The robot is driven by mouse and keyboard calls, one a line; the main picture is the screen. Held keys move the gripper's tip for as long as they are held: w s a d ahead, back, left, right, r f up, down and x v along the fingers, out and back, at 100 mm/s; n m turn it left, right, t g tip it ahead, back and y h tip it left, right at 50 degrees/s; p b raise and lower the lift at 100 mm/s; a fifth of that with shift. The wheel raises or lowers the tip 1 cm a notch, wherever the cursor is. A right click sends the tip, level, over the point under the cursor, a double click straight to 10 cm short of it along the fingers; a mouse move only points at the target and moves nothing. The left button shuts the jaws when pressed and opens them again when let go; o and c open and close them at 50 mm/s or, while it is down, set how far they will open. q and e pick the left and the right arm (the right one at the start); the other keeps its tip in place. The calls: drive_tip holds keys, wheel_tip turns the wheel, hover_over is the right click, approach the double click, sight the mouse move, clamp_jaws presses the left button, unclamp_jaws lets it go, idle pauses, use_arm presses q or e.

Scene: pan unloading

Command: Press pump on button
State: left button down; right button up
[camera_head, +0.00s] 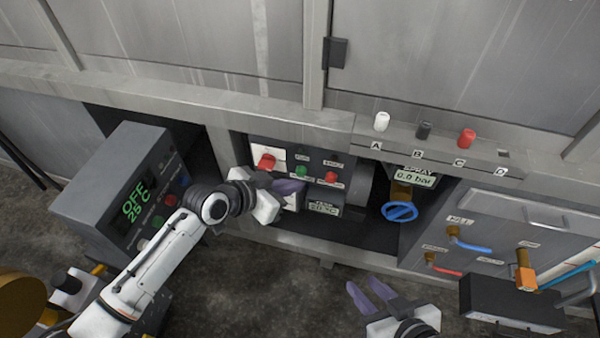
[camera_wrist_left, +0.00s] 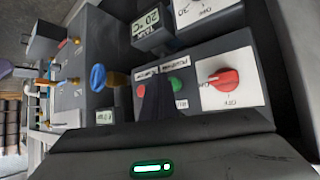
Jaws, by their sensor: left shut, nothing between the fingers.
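The pump panel (camera_head: 287,155) is set in the recess under the grey cabinet. It carries a green button (camera_head: 302,170), a red button (camera_head: 331,177) and a red rotary switch (camera_head: 265,161) on a white plate. The labels are too small to read surely. My left gripper (camera_head: 301,187) is shut and empty in front of the panel, just below the green button. In the left wrist view its dark fingers (camera_wrist_left: 157,92) point between the green button (camera_wrist_left: 174,86) and the red button (camera_wrist_left: 140,91); contact cannot be told. My right gripper (camera_head: 366,286) is open and empty, low in front.
A grey control box (camera_head: 100,190) with a green display stands at left. A blue valve wheel (camera_head: 399,211) and a pressure display (camera_head: 415,177) are right of the panel. White, black and red switches (camera_head: 466,138) line the ledge above. Pipes with blue and red levers (camera_head: 470,243) are at right.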

use_arm(q)
drive_tip(key=shift+w+d, duration=0.15)
drive_tip(key=shift+w, duration=0.25)
drive_tip(key=shift+w+d+b, duration=0.15)
drive_tip(key=shift+w+b, duration=0.2)
drive_tip(key=shift+w, duration=0.1)
idle(0.8)
idle(0.4)
drive_tip(key=shift+s+a+p, duration=0.3)
drive_tip(key=shift+s+p, duration=0.45)
drive_tip(key=shift+s, duration=0.1)
